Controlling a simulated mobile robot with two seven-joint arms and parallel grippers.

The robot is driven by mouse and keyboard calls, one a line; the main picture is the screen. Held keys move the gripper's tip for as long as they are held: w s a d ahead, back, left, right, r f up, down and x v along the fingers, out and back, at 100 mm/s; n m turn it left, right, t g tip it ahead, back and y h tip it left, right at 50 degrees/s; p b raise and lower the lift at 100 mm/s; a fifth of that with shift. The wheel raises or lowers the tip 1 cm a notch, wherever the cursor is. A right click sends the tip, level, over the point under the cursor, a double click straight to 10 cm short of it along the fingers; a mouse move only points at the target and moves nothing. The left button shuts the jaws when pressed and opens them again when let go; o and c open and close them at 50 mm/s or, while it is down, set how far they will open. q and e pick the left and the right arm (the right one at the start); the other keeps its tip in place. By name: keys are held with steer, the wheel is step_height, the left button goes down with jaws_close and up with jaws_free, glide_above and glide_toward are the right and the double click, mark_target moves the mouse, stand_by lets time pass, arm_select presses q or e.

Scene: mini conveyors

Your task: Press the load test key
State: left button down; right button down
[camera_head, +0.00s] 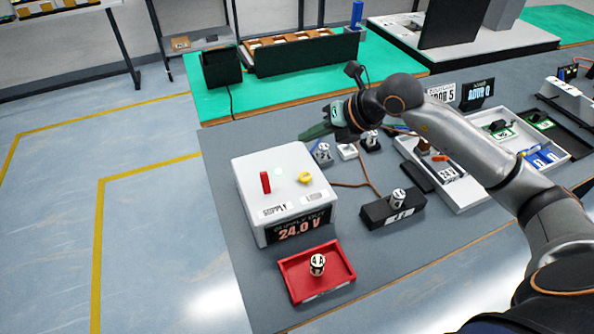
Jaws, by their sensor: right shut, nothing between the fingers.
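A white supply box (250,172) stands on the grey table. A yellow key (305,178) on its top right has a small label in front of it that seems to begin with "LO". A red upright lever (265,182) stands to its left, behind a "SUPPLY" label. My right gripper (312,132) has green fingers, shut and empty. In the picture it is above and slightly right of the yellow key, behind the box and apart from it. My left gripper is out of view.
A red tray (291,281) holding a labelled cylinder (317,264) sits in front of the box. A black block (378,212) with another cylinder is to the right. Small parts and cables lie behind, under my gripper. A white tray (458,193) is further right.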

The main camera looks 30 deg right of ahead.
mark_target(309, 179)
steer(key=shift+s, duration=0.1)
step_height(309, 179, down, 9)
steer(key=b, duration=0.6)
steer(key=shift+r, duration=0.1)
stand_by(1.6)
steer(key=shift+b, duration=0.3)
steer(key=shift+f+b, duration=0.3)
steer(key=shift+f, duration=0.1)
steer(key=shift+f+b, duration=0.4)
steer(key=shift+f, duration=0.1)
stand_by(0.6)
steer(key=shift+r, duration=0.1)
steer(key=shift+r+p, duration=0.55)
steer(key=shift+r, duration=0.25)
